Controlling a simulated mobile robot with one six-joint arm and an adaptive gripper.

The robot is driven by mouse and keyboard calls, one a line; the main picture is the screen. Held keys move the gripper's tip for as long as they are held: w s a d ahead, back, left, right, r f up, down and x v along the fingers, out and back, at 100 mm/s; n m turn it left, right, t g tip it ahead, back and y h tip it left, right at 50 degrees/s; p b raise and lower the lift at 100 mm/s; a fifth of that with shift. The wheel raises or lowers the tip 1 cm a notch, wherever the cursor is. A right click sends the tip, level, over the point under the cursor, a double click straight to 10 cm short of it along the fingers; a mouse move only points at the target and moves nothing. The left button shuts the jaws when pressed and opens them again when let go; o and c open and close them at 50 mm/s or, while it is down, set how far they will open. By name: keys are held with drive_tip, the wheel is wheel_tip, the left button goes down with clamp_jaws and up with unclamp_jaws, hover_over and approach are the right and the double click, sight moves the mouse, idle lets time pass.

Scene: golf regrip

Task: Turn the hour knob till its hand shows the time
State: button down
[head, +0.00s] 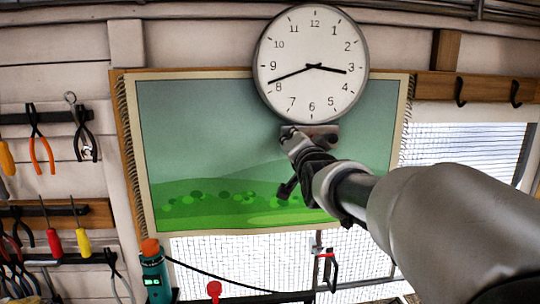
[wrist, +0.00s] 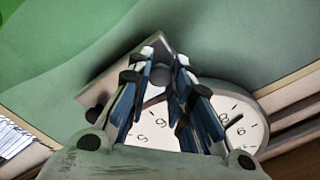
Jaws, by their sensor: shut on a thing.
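The round clock (head: 312,95) hangs high on the wall, with a white face and grey rim. Its short hand points just past 3 and its long hand close to 8. A small grey box (head: 325,131) sits right under it and also shows in the wrist view (wrist: 150,46). My gripper (head: 294,133) reaches up to this box from below. In the wrist view, my gripper (wrist: 160,72) is shut on a round grey knob (wrist: 160,76) at the box. I cannot read any label on it. Part of the clock face (wrist: 150,128) shows behind the fingers.
A green landscape hanging (head: 185,130) lies behind the clock and arm. Pliers (head: 40,145) and screwdrivers hang at left. Dark hooks (head: 461,92) are at right. A teal bottle-like thing (head: 153,275) with an orange top stands low at left.

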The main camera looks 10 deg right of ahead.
drive_tip(key=shift+m+b, duration=2.45)
drive_tip(key=shift+m, duration=1.75)
drive_tip(key=c, duration=1.7)
unclamp_jaws()
drive_tip(key=shift+s, duration=0.1)
drive_tip(key=s, duration=1.2)
